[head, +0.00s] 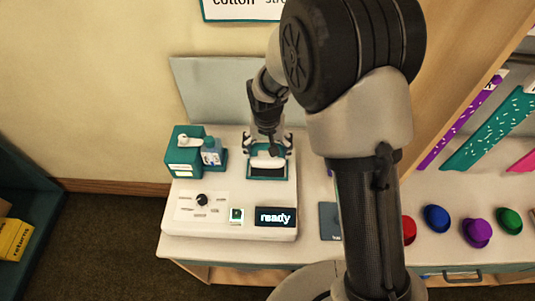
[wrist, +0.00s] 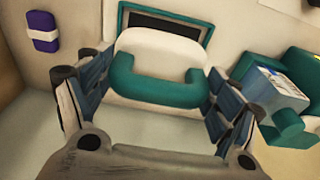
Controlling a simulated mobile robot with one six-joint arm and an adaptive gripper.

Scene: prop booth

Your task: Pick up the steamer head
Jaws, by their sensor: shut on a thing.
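The steamer head is a white rounded piece with a teal U-shaped handle. It shows in the wrist view (wrist: 160,82) between my fingers, and its white part shows in the head view (head: 266,162). My gripper (head: 268,143) is shut on it, with a finger on each side of the handle; it also shows in the wrist view (wrist: 158,88). The head is at the teal-rimmed dark cradle (head: 268,178) on the white steamer base (head: 230,231). I cannot tell whether it touches the cradle. My fingers hide part of it in the head view.
The base has a black knob (head: 202,200), a green-lit switch (head: 236,215) and a display (head: 275,217) reading "ready". Several small colored hats (head: 437,218) sit at right.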

